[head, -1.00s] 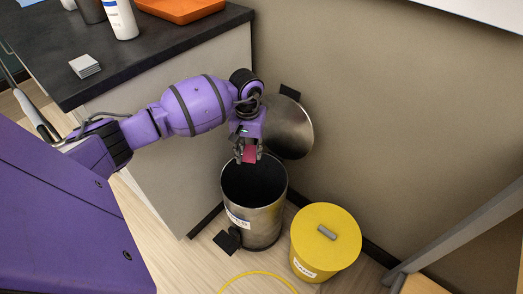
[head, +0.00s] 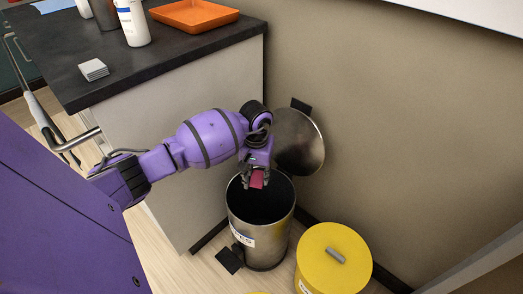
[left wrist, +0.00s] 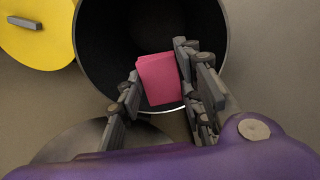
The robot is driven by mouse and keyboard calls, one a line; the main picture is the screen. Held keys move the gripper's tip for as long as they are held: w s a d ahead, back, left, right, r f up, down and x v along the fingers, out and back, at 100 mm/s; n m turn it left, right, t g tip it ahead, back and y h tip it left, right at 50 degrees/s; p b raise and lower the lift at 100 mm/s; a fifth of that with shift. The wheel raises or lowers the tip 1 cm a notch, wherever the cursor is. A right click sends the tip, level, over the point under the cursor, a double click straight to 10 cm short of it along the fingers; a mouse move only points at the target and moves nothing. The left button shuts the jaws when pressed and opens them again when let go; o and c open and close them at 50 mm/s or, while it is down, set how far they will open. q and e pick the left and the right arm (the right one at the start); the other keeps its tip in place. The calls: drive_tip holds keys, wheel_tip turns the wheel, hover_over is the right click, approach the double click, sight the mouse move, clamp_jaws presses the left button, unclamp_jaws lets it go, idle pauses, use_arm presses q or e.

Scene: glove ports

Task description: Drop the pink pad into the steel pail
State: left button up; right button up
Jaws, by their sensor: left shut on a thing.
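The pink pad (head: 257,179) is held between the fingers of my left gripper (head: 256,181), which is shut on it. The pad also shows in the left wrist view (left wrist: 160,78), between the two fingers (left wrist: 158,88). The steel pail (head: 258,235) stands on the floor with its lid (head: 299,142) swung open toward the wall. Its dark opening lies below the gripper and pad. In the left wrist view the pail's rim (left wrist: 224,45) surrounds most of the pad. The inside bottom is too dark to see. My right gripper is not in view.
A yellow bin (head: 325,255) with a closed lid stands right of the pail. A dark counter (head: 180,65) at the upper left holds an orange tray (head: 194,14), a white bottle (head: 133,24) and a grey stack (head: 94,69). A wall rises close behind the pail.

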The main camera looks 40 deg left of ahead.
use_arm(q)
drive_tip(key=o, duration=0.8)
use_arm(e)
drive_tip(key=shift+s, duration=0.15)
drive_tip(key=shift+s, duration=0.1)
use_arm(q)
wheel_tip(320, 180, up, 12)
drive_tip(key=shift+s+f, duration=0.1)
